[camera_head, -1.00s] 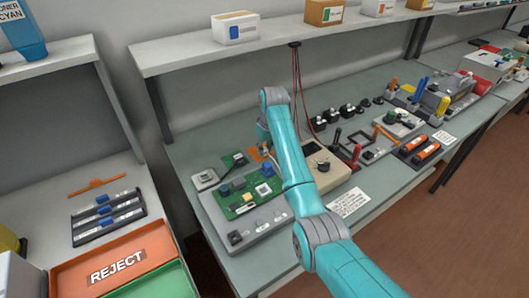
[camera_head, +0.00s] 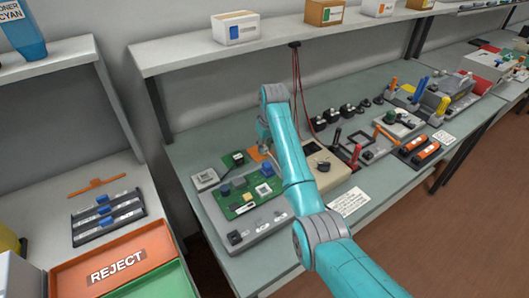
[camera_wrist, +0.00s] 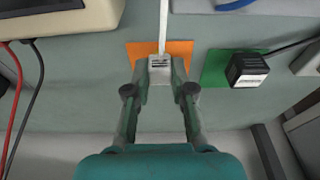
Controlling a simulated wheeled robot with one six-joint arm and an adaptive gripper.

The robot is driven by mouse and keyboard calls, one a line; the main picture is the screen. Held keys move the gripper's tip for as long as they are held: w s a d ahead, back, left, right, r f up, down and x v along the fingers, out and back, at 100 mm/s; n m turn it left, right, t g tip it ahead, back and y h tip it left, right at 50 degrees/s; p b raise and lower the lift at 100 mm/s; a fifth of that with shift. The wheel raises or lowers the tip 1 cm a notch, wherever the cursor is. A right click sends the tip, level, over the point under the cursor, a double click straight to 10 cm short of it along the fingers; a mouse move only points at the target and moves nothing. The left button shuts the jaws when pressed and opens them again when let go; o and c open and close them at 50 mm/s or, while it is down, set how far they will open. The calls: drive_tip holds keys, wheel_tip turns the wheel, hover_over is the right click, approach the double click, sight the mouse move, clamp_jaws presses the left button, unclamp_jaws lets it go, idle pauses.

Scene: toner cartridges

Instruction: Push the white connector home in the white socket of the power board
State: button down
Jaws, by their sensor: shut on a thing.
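The white connector (camera_wrist: 159,66) sits between my gripper's fingertips (camera_wrist: 159,78) in the wrist view, with a flat white cable running up from it. My gripper is shut on it, over an orange pad (camera_wrist: 137,52); whether it touches the pad I cannot tell. In the head view my gripper (camera_head: 263,143) is small, behind the board, near the orange pad (camera_head: 255,154). The green power board (camera_head: 240,204) lies on a grey base (camera_head: 250,238), left of my arm. I cannot make out its white socket for certain.
A black connector (camera_wrist: 246,69) with a black cable lies on a green pad (camera_wrist: 212,72), right of my gripper in the wrist view. A beige meter (camera_head: 335,170) with red and black leads stands right of my arm. A shelf (camera_head: 185,53) overhangs the bench's back.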

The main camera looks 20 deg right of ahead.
drive_tip(key=shift+r, duration=0.55)
idle(0.6)
